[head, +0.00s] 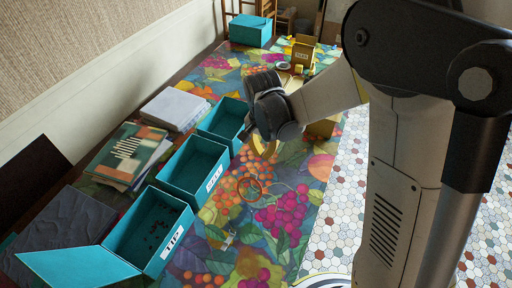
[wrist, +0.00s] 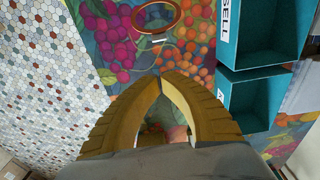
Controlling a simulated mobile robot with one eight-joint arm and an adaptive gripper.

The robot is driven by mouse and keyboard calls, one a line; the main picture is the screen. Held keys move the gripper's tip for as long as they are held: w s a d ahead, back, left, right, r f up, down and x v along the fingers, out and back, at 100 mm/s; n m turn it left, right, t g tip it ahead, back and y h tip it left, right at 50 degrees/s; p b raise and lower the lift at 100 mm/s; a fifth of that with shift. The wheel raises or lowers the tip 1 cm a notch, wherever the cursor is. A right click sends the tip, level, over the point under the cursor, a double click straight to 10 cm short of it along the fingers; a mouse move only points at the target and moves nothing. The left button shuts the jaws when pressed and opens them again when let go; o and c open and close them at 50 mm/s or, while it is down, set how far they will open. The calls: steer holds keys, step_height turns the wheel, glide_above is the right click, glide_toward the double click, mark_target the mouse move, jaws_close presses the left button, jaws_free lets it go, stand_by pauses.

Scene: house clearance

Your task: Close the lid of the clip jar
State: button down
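An orange-brown ring (head: 249,189) shows on the patterned table cover, with faint clear outlines and thin wire near it. It looks like the seal of the clear clip jar; the glass is hard to make out, and I cannot tell how the lid sits. The ring also shows at the top of the wrist view (wrist: 157,15), with a thin wire loop just below it. My gripper (head: 263,150) is over the table, behind the ring in the head view. In the wrist view its yellow fingers (wrist: 161,78) meet at the tips with nothing seen between them. It is apart from the ring.
Teal boxes stand in a row left of the ring: one marked TIP (head: 161,262), one marked SELL (head: 206,192) and another behind (head: 213,136). Books (head: 126,153) lie beyond them. A yellow box (head: 303,52) and teal box (head: 250,40) stand farther back.

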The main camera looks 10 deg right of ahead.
mark_target(251, 187)
step_height(251, 187, down, 9)
steer(key=b, duration=0.3)
steer(key=r, duration=0.1)
steer(key=s+a+r, duration=0.1)
steer(key=s+r, duration=0.1)
steer(key=shift+s+a, duration=0.1)
steer(key=shift+a, duration=0.15)
